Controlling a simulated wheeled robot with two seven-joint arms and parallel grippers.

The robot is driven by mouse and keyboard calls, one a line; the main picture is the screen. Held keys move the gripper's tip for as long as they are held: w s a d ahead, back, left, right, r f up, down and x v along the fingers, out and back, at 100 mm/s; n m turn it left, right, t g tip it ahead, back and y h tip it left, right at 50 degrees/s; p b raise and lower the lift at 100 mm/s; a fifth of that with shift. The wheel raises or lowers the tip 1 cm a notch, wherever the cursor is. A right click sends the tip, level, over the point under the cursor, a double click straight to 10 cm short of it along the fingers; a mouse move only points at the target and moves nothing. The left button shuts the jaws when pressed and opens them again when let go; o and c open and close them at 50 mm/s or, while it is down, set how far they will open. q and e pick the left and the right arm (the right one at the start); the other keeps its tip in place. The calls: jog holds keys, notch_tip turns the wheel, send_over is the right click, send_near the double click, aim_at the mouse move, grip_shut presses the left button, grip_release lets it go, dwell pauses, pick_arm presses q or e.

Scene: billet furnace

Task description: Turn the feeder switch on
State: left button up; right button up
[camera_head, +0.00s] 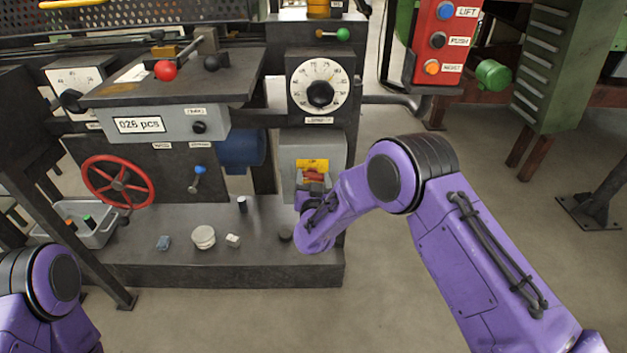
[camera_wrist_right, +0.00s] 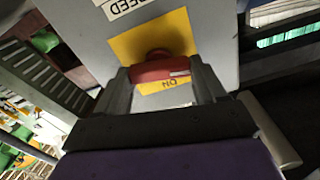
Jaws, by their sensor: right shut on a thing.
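The feeder switch is a red handle (camera_wrist_right: 163,68) on a yellow plate (camera_wrist_right: 150,42), fixed to a grey box (camera_head: 300,143). In the right wrist view, an "ON" mark sits on the plate just below the handle, and a label ending in "EED" sits above the plate. My right gripper (camera_wrist_right: 163,84) is shut on the red handle, one finger at each end of it. In the head view the handle (camera_head: 313,176) shows partly behind my right wrist. My left arm shows at the lower left; its gripper is out of the frame.
A white dial (camera_head: 320,83) is above the switch box. A red wheel (camera_head: 118,181), a grey bin (camera_head: 92,232) and small loose parts on the ledge (camera_head: 270,262) are to the left. A red button box (camera_head: 442,42) hangs at upper right. Open floor lies right.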

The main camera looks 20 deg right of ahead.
jog(key=m, duration=0.2)
jog(key=m+b, duration=0.1)
jog(key=m, duration=0.1)
jog(key=shift+d+f+m, duration=0.15)
jog(key=shift+m, duration=0.15)
jog(key=m+b, duration=0.1)
jog(key=m, duration=0.2)
jog(key=shift+f+m, duration=0.1)
jog(key=shift+m, duration=0.3)
jog(key=m+b, duration=0.1)
jog(key=m, duration=0.3)
jog(key=shift+s+f, duration=0.1)
jog(key=shift+m+b, duration=0.9)
jog(key=shift+m, duration=0.7)
jog(key=o, duration=1)
jog(key=shift+o, duration=0.2)
jog(key=shift+s, duration=0.1)
